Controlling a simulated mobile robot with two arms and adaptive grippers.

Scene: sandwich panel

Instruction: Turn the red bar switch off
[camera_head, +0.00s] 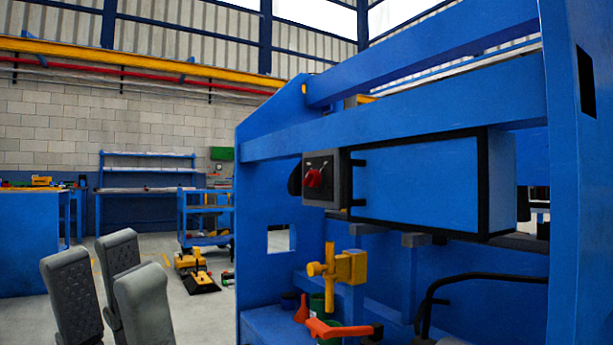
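The red bar switch (314,178) sits on the front of a small dark grey box (342,181), which is fixed to the left end of a blue cabinet (420,182) on the blue frame. The switch is small here, and I cannot tell its exact setting. My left gripper (106,262) is at the lower left, with its grey fingers pointing up and spread apart. It is open, with nothing visible between the fingers. It is well to the left of and below the switch, not touching it. My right gripper is not in view.
A blue upright (580,200) stands at the right, and a blue beam (400,115) crosses above the box. Below it are a yellow valve-like part (345,267), an orange-red handle (335,328) and a black curved tube (430,295).

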